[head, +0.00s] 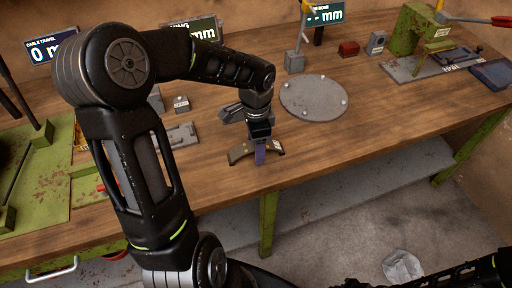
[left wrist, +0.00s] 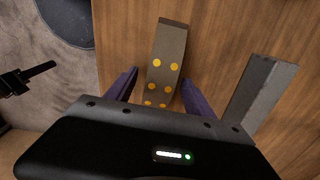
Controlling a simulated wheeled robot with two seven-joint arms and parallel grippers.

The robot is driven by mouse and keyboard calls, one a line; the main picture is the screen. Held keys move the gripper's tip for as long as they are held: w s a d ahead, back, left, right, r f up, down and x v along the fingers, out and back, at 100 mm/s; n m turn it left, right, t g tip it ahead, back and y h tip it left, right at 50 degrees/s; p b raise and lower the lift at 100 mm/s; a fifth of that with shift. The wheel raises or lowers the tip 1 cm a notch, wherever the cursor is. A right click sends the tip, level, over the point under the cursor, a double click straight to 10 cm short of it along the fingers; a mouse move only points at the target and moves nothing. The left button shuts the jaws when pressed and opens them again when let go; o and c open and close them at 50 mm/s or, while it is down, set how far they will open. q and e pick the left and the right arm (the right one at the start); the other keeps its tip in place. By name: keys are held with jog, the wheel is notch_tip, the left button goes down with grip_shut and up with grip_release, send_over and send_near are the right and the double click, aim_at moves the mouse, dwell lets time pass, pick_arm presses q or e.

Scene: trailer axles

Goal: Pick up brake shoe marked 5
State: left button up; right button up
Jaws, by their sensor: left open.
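A dark, curved brake shoe (head: 240,153) lies near the front edge of the workbench. In the left wrist view the brake shoe (left wrist: 172,42) shows several yellow dots in rows; I see no numeral on it. My left gripper (head: 260,156) points down over the shoe's middle and hides that part in the head view. In the left wrist view its two purple fingers stand apart on either side of the shoe, and the left gripper (left wrist: 158,90) is open. I cannot tell whether the fingers touch it.
The wooden workbench (head: 370,120) has free room right of the shoe. A round grey plate (head: 313,97) lies behind it. A grey bar (left wrist: 262,92) lies beside the shoe in the left wrist view. A green fixture (head: 412,30) stands far right, and green machinery (head: 45,185) stands left.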

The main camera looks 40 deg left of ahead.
pick_arm(q)
jog(key=shift+c, duration=0.4)
grip_shut()
dwell(0.6)
